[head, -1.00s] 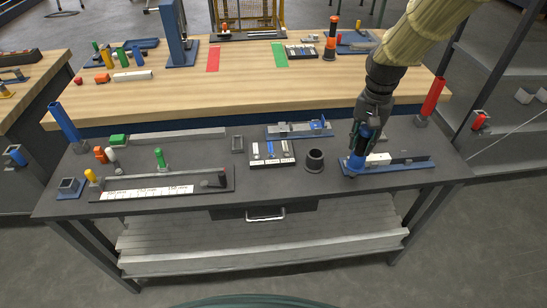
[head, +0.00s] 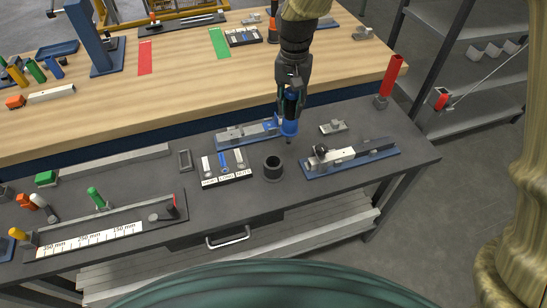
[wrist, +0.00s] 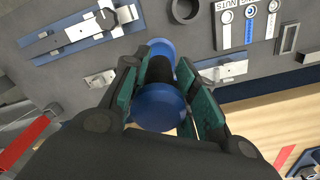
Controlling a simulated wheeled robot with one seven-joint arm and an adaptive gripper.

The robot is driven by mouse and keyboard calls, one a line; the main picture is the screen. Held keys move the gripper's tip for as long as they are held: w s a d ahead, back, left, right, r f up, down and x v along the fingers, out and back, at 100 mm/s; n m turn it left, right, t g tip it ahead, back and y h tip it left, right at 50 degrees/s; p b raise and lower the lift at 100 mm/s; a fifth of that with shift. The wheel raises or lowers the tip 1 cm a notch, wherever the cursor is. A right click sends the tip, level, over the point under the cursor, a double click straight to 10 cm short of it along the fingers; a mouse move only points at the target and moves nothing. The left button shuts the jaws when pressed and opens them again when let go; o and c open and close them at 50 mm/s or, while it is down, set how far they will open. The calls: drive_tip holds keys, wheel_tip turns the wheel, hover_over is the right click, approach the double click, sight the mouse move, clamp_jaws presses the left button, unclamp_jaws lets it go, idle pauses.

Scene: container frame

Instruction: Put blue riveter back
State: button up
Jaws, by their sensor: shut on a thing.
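My gripper (head: 290,99) is shut on the blue riveter (head: 288,127) and holds it upright above the dark bench. The riveter has a blue lower body with a thin tip pointing down; its dark middle is between my fingers. In the wrist view, my gripper (wrist: 160,72) has its green pads on either side of the riveter (wrist: 158,108). A black round cup (head: 273,169) stands open and empty-looking on the bench, just in front and slightly left of the riveter. The cup also shows at the top of the wrist view (wrist: 185,9).
A blue-based fixture with a white block (head: 338,156) lies right of the cup. A tray of nuts and rivets (head: 226,180) stands left of it. Another blue-based fixture (head: 236,135) lies behind, close to the riveter. A red tube (head: 391,76) rises at the back right.

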drive_tip(key=s+a+r+n+p, duration=0.1)
drive_tip(key=s+a+r+p, duration=0.1)
drive_tip(key=s+a+r, duration=0.5)
wheel_tip(320, 180, down, 11)
drive_tip(key=d+p, duration=0.2)
drive_tip(key=p, duration=0.1)
drive_tip(key=shift+s+f, duration=0.15)
drive_tip(key=shift+f, duration=0.05)
drive_tip(key=shift+d, duration=0.1)
